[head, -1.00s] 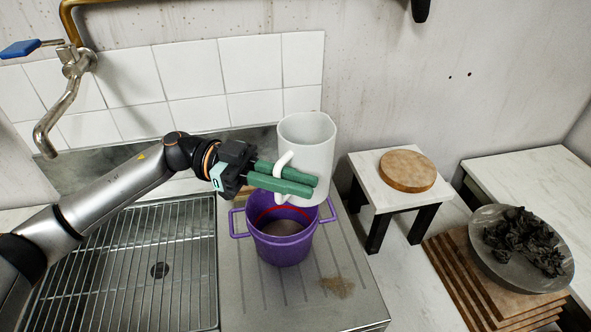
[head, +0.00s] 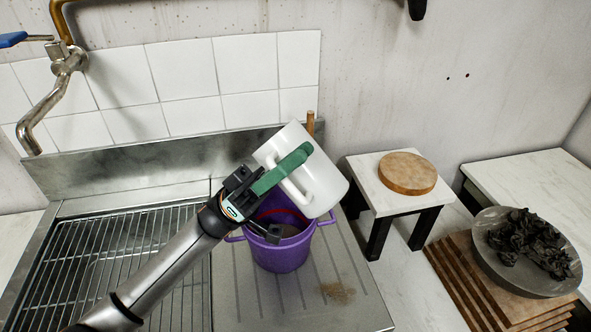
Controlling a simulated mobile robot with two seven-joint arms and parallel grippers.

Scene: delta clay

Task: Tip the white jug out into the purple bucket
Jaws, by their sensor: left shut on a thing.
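The white jug (head: 318,181) is tilted over the purple bucket (head: 280,258) in the head view. Its base points to the lower right and its upper end to the upper left. My left gripper (head: 287,170) is shut on the jug, with a green finger lying across its handle side. The bucket stands upright on the ribbed drainboard, and a red band and some brownish content show inside it. The jug and my gripper hide part of the bucket's rim. The jug's mouth is turned out of sight, and no stream shows. My right gripper is not in view.
A sink grate (head: 120,265) lies left of the bucket, under a tap (head: 50,95). A small white stand (head: 375,190) with a round wooden board (head: 407,173) is at the right. A grey bowl (head: 535,268) of dark scraps sits farther right. A wooden stick shows behind the jug.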

